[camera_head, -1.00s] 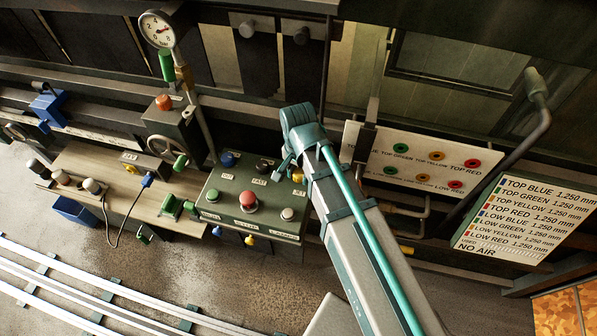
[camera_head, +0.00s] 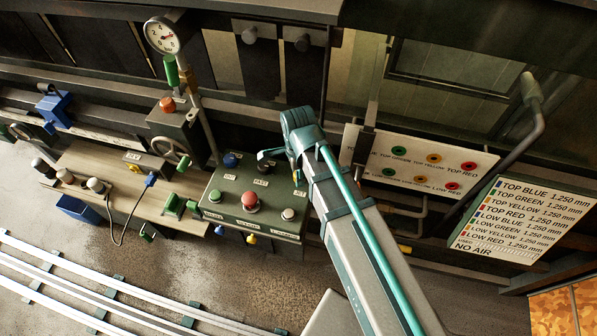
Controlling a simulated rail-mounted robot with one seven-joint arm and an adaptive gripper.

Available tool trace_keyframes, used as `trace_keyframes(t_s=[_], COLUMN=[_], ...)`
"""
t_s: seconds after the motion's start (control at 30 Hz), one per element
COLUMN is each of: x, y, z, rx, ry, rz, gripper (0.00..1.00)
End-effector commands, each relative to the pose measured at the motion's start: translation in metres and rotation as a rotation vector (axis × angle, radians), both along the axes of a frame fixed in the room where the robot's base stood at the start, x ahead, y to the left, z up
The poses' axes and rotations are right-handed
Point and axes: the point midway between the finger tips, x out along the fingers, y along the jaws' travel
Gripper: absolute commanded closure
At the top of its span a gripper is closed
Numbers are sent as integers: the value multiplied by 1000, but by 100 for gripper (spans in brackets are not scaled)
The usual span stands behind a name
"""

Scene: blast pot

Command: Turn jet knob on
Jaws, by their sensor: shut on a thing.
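The green control panel (camera_head: 226,214) stands in the middle of the view. A small yellow knob (camera_head: 298,180), taken to be the jet knob, is at its upper right, above a small white label. My gripper (camera_head: 296,174) comes in from the right and is shut on the yellow knob. The teal wrist and fingers hide most of the knob, so its exact angle cannot be read.
The panel also carries a red mushroom button (camera_head: 250,201), a blue knob (camera_head: 231,160), a black knob (camera_head: 265,167) and a white button (camera_head: 288,214). A handwheel (camera_head: 172,150) and a gauge (camera_head: 162,36) are to the left. A colour-coded sign (camera_head: 520,220) stands at right.

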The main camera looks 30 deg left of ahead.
Motion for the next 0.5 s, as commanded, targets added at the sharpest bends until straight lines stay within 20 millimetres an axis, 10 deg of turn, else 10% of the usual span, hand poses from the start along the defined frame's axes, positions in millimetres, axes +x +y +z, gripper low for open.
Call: trace_keyframes(t_s=[0.5], x=[1], y=[0], z=[0], rx=[0], ry=[-3], rz=[-145], gripper=[96])
